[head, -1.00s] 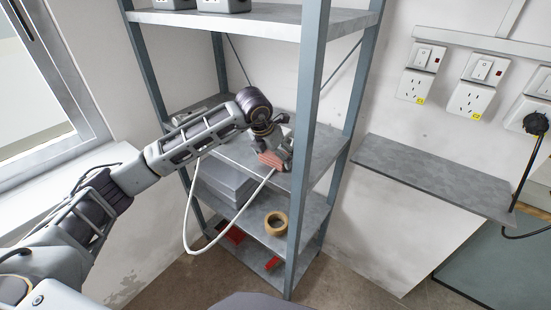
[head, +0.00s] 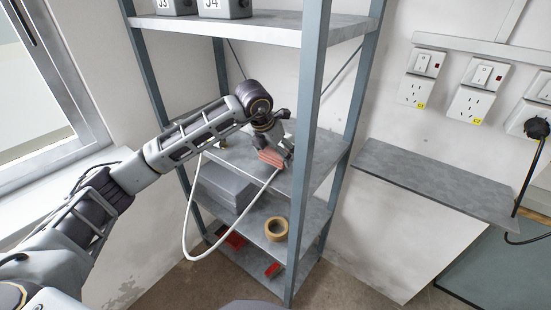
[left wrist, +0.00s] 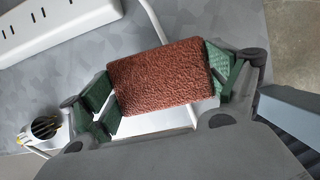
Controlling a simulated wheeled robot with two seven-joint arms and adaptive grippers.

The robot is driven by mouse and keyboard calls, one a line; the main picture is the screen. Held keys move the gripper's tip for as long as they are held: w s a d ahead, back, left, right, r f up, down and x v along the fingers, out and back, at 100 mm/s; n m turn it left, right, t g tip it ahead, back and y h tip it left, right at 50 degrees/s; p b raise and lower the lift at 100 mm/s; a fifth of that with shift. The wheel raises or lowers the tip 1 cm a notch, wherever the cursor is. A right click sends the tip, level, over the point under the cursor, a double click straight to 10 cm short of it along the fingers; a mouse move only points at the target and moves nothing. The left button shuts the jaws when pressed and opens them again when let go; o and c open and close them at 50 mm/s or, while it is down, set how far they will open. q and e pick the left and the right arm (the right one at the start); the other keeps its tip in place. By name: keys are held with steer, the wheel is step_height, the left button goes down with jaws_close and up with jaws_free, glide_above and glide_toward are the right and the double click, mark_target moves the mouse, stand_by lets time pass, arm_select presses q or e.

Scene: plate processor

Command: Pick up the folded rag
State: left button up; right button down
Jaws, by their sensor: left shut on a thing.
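The folded rag (left wrist: 165,77) is a reddish-brown, rough-textured block. In the left wrist view it sits between the green pads of my left gripper (left wrist: 163,88), which is shut on it. In the head view the rag (head: 271,158) shows as a small reddish patch below my left gripper (head: 273,150), at the middle shelf (head: 312,160) of the rack. I cannot tell from the head view whether the rag touches the shelf. My right gripper is in neither view.
A rack post (head: 308,110) stands just right of the gripper. A white cable (head: 185,225) loops down in front of the shelves. A grey box (head: 226,186) and a tape roll (head: 276,228) are on the shelf below. A white power strip (left wrist: 50,25) lies beside the rag.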

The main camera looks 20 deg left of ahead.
arm_select(q)
steer(key=shift+s+r, duration=0.1)
steer(key=shift+r, duration=0.2)
steer(key=s, duration=0.2)
steer(key=s+a, duration=0.1)
steer(key=s, duration=0.1)
steer(key=s+a+b, duration=0.1)
steer(key=s, duration=0.1)
steer(key=shift+s+a, duration=0.25)
steer(key=shift+s, duration=0.05)
steer(key=s+a+b, duration=0.2)
steer(key=s+a, duration=0.1)
steer(key=s, duration=0.7)
steer(key=shift+a, duration=0.3)
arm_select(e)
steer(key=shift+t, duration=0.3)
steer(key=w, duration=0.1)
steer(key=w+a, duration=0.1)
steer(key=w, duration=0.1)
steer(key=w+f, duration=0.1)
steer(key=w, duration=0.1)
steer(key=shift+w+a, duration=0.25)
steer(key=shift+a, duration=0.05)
arm_select(q)
steer(key=shift+s, duration=0.1)
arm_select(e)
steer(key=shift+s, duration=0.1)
